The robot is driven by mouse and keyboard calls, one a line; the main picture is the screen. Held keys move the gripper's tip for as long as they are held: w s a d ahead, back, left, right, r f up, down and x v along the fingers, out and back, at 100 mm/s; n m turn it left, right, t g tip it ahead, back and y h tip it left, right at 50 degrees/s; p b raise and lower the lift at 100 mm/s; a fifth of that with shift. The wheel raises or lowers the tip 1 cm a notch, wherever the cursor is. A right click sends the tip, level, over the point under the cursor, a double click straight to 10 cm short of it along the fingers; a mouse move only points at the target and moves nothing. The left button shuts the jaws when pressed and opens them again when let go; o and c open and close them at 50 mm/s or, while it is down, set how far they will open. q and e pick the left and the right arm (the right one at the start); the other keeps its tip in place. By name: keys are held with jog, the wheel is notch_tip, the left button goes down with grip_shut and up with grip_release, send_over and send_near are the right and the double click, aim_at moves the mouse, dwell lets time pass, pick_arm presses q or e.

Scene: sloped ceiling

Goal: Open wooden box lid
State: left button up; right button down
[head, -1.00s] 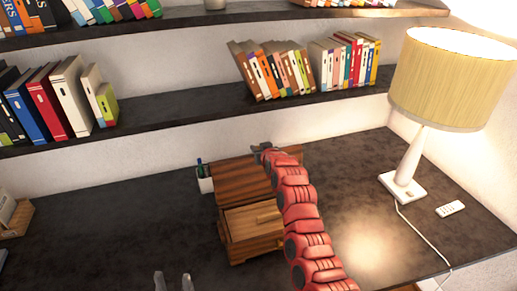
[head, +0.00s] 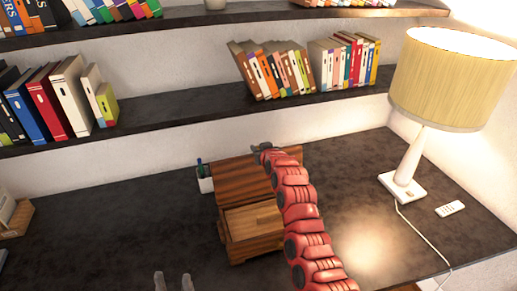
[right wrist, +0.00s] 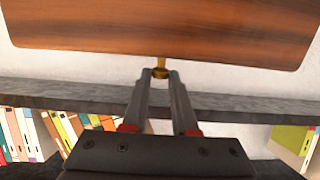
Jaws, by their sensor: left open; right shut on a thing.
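The wooden box (head: 255,247) stands on the dark desk with its lid (head: 240,180) raised at the back and the light inside showing. A lighter wooden piece lies across the inside, partly hidden by my arm. My right gripper (head: 263,150) is at the lid's top edge. In the right wrist view, the right gripper (right wrist: 160,76) is shut on a small brass knob (right wrist: 160,70) at the edge of the lid (right wrist: 160,30). My left gripper (head: 173,280) is open and empty at the bottom edge of the head view, left of the box and apart from it.
A white pen cup (head: 204,180) stands close to the box's left. A lamp (head: 403,185) with a cord and a white remote (head: 450,208) are on the right. A shelf with books (head: 275,75) runs above the desk.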

dwell(0.3)
jog(key=shift+f+b, duration=0.15)
jog(key=shift+b, duration=0.15)
jog(key=s+b, duration=0.1)
jog(key=b, duration=0.1)
jog(key=s+d+t+b, duration=0.1)
jog(key=s+b, duration=0.1)
jog(key=s+t+b, duration=0.1)
jog(key=b, duration=0.2)
jog(key=shift+s+d+r+y, duration=0.15)
jog(key=shift+r+y, duration=0.2)
jog(key=shift+y, duration=0.05)
jog(key=c, duration=0.7)
grip_release()
